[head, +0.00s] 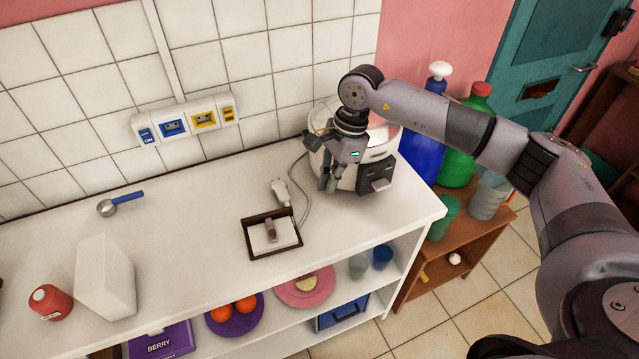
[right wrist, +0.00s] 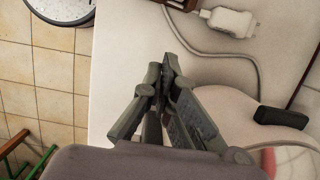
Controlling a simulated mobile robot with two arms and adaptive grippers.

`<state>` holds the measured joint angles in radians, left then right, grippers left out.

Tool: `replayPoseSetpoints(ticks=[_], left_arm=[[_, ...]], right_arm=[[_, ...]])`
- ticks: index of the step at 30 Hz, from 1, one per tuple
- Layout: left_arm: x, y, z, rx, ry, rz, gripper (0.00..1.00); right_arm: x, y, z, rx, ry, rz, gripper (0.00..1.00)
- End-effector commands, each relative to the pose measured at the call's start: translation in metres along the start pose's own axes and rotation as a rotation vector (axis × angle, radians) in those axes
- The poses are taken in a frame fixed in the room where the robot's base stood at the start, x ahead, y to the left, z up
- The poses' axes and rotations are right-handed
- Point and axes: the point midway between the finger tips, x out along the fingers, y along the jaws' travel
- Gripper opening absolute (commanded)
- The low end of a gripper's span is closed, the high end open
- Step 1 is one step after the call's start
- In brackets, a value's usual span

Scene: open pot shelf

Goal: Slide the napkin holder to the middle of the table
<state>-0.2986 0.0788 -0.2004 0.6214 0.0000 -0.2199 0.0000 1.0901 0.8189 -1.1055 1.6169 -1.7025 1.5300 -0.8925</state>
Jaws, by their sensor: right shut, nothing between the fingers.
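The napkin holder (head: 261,252) is a flat dark-brown frame with white napkins and a brown piece on top. It stands on the white table (head: 190,235), right of its middle and close to the front edge. My right gripper (head: 328,187) is shut and empty, pointing down behind and to the right of the holder, apart from it. In the right wrist view the shut fingers (right wrist: 160,85) show over the white surface. Dark-brown edges at that view's border may be the holder; I cannot tell. My left gripper is not in view.
A white cooker (head: 348,176) stands right beside my right gripper. Its white plug (head: 281,192) and cord lie between the gripper and the holder. The table's middle is clear.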

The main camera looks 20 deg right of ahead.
Motion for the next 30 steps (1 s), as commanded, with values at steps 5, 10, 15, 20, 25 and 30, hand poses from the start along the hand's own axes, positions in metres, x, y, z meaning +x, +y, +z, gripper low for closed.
replayPoseSetpoints(ticks=[5, 10, 15, 20, 25, 30], left_arm=[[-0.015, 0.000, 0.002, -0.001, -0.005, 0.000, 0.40], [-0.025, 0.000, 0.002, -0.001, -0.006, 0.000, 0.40], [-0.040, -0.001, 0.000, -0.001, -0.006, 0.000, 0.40], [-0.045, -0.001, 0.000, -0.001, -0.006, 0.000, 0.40], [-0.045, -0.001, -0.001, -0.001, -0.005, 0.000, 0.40], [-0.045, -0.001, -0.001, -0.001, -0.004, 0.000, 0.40]], right_arm=[[0.037, 0.002, 0.002, 0.002, -0.003, 0.007, 0.00], [0.073, 0.002, 0.003, 0.002, -0.004, 0.006, 0.00], [0.081, 0.001, 0.026, -0.002, -0.006, 0.002, 0.00], [0.086, 0.001, 0.038, 0.001, -0.005, 0.002, 0.00], [0.089, 0.001, 0.041, 0.002, -0.005, 0.001, 0.00], [0.089, 0.001, 0.041, 0.002, -0.005, 0.001, 0.00]])
